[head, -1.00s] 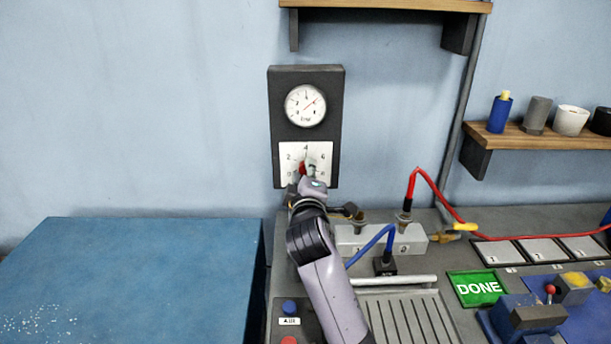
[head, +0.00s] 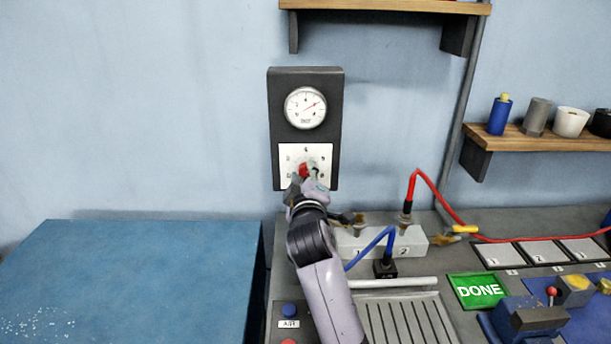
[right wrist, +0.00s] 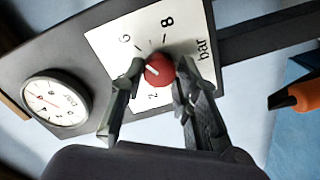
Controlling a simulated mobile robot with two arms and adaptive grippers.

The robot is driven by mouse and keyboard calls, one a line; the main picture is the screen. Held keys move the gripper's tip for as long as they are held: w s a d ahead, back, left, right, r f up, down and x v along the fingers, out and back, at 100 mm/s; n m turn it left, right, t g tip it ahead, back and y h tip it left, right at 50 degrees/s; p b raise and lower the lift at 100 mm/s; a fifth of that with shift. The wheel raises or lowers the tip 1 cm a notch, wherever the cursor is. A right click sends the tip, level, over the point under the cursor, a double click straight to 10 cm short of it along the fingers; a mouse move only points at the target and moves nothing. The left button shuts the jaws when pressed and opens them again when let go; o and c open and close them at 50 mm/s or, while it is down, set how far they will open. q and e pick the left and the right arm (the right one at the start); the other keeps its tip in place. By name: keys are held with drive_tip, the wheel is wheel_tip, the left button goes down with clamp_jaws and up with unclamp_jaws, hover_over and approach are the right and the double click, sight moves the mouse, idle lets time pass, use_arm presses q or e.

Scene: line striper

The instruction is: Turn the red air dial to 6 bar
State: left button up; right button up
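The red air dial (head: 304,170) sits on a white numbered plate (head: 322,152) low on a dark wall panel. In the right wrist view the dial (right wrist: 159,70) lies between the two fingers of my right gripper (right wrist: 160,72), which look shut on its sides. Its white mark points up-left in that view, roughly toward the 6; the exact alignment is unclear, and the left finger hides part of the scale. My right gripper (head: 305,176) reaches up to the dial from below. My left gripper is out of view.
Below the panel, a bench holds a grey block (head: 378,240) with red and blue cables, a green DONE button (head: 478,290) and a blue AIR button (head: 289,310). A blue table (head: 130,285) stands left. A wooden shelf (head: 550,142) with cups is right.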

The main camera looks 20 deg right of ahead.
drive_tip(key=o, duration=0.4)
